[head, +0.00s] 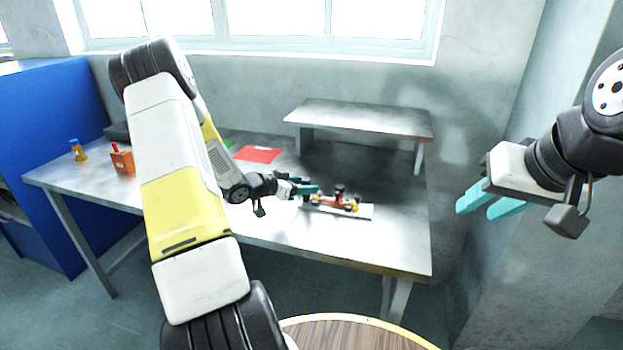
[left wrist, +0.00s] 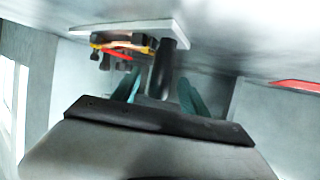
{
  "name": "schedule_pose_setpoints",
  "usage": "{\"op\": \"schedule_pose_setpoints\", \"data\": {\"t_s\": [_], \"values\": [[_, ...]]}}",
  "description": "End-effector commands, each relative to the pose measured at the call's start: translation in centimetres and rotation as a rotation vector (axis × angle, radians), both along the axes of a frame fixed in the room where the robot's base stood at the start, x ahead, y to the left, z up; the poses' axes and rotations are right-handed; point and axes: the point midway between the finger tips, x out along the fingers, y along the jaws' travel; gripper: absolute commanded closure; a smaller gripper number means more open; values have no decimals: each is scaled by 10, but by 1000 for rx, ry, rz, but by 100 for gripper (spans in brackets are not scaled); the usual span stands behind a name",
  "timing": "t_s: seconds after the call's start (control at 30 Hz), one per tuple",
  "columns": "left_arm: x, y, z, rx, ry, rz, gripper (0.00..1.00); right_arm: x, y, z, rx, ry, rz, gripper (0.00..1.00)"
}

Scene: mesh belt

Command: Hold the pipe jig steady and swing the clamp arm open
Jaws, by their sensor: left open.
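The pipe jig (head: 322,207) is a pale flat plate on the metal table, carrying orange, yellow and black parts. Dark knobs (head: 339,189) stand up from it. My left gripper (head: 305,189) is at the jig's left end, with teal fingers apart. In the left wrist view, the jig's plate (left wrist: 105,27) shows above the fingers. A black cylindrical post (left wrist: 163,68) reaches into the gap between the open fingers (left wrist: 160,90); I cannot tell if they touch it. The clamp arm cannot be clearly made out. My right gripper (head: 482,204) is raised right of the table, fingers apart and empty.
A raised metal shelf (head: 360,117) stands at the table's back. A red sheet (head: 258,154) lies left of it. An orange box (head: 123,162) and a small yellow and blue item (head: 78,151) are at the far left. The table's (head: 400,245) front right is clear.

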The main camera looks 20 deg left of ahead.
Motion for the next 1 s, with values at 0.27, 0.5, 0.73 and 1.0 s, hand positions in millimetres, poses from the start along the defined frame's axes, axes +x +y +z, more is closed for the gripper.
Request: {"op": "schedule_pose_setpoints", "data": {"t_s": [0.27, 0.5, 0.73, 1.0], "values": [[26, -18, -13, 1, 1, 0, 48, 0, 0, 0, 0, 1, 0, 64], [30, -21, -16, 1, 2, 0, 48, 0, 0, 0, 0, 1, 0, 64], [30, -21, -16, 1, 2, 0, 67, 0, 0, 0, 0, 1, 0, 64], [30, -21, -15, 1, 2, 1, 100, 0, 0, 0, 0, 1, 0, 64]]}}
